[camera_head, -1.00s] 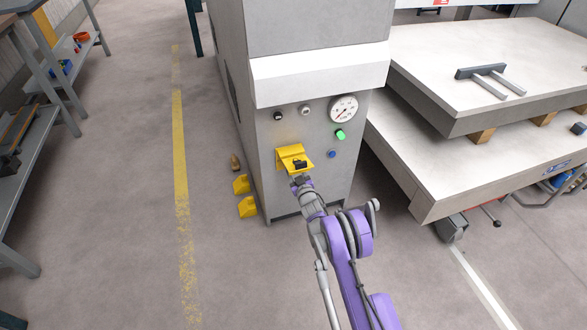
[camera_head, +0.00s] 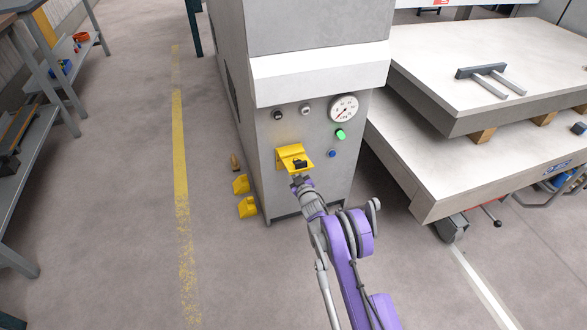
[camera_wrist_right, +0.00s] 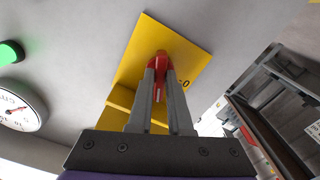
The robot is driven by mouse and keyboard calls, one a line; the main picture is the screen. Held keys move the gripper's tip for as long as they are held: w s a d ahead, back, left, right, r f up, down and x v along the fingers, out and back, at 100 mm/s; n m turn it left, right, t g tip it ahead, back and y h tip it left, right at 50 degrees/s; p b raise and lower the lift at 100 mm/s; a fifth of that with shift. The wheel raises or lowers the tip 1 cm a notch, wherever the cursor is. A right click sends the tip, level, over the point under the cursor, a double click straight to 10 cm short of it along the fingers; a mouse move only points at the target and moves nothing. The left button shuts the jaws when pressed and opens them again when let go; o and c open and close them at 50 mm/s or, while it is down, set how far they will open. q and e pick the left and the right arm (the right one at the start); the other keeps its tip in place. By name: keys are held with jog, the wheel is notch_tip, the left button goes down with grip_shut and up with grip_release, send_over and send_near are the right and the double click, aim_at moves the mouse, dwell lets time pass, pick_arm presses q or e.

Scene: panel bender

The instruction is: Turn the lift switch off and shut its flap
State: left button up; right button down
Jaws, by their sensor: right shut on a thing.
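The lift switch's yellow housing (camera_head: 284,156) is on the front of the grey cabinet, below its dials. In the right wrist view its yellow plate (camera_wrist_right: 188,55) fills the upper middle, with a dark "0" mark at its right. A red switch handle (camera_wrist_right: 159,60) stands in front of that plate. My right gripper (camera_wrist_right: 160,72) is shut on the red handle, one finger on each side. In the head view the arm reaches up to the housing from below, and the handle is hidden there. I cannot tell which yellow part is the flap. My left gripper is in neither view.
On the cabinet front are a round gauge (camera_head: 343,108), a lit green button (camera_head: 340,134) and a blue button (camera_head: 332,154). Yellow blocks (camera_head: 246,207) lie on the floor at its left. A large plate table (camera_head: 480,75) stands close on the right. The floor at left is open.

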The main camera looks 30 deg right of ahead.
jog(key=n, duration=1.3)
jog(key=shift+d+r, duration=0.15)
dwell(0.4)
jog(key=c, duration=0.8)
grip_release()
jog(key=shift+c, duration=0.2)
jog(key=shift+s, duration=0.1)
jog(key=p+v, duration=0.1)
jog(key=v, duration=0.9)
jog(key=shift+s+p, duration=0.3)
jog(key=shift+p, duration=0.1)
